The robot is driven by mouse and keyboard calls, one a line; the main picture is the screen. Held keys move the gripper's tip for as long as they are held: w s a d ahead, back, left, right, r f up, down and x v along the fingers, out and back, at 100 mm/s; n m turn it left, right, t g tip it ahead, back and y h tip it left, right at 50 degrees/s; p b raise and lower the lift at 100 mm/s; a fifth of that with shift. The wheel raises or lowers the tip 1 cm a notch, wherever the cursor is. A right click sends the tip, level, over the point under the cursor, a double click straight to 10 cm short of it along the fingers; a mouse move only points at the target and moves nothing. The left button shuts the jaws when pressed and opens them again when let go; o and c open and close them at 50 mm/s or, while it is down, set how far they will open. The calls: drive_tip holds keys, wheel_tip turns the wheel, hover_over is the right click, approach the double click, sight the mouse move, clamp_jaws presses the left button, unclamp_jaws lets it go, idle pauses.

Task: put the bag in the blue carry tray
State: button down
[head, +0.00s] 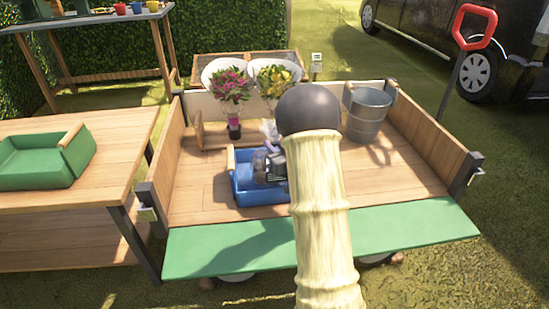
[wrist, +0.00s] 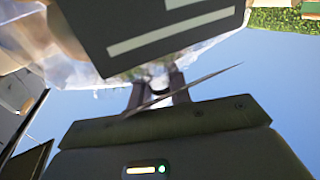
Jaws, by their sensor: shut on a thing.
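The blue carry tray (head: 243,192) sits on the wooden cart bed, near its front left. My gripper (head: 270,166) is over the tray, and my arm hides the tray's right side. In the wrist view my gripper (wrist: 160,90) is shut on the top of a clear bag (wrist: 75,70) with a dark label that bears pale stripes. In the head view the bag (head: 268,135) is a small pale shape partly hidden by the gripper. I cannot tell whether the bag touches the tray floor.
Two flower bouquets, pink (head: 231,90) and yellow (head: 275,82), stand behind the tray. A metal bucket (head: 368,115) is at the back right of the cart. A green tray (head: 45,165) is on the left table. The cart's right bed (head: 410,170) is clear.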

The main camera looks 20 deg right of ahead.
drive_tip(key=shift+r, duration=0.1)
drive_tip(key=shift+w+f, duration=0.1)
drive_tip(key=shift+f, duration=0.1)
wheel_tip(320, 180, down, 3)
drive_tip(key=shift+a+f+b, duration=0.1)
drive_tip(key=shift+a+b, duration=0.05)
drive_tip(key=shift+b, duration=0.75)
drive_tip(key=shift+f, duration=0.15)
drive_tip(key=shift+d, duration=0.25)
drive_tip(key=c, duration=1.3)
unclamp_jaws()
drive_tip(key=shift+a+f, duration=0.1)
drive_tip(key=shift+a, duration=0.05)
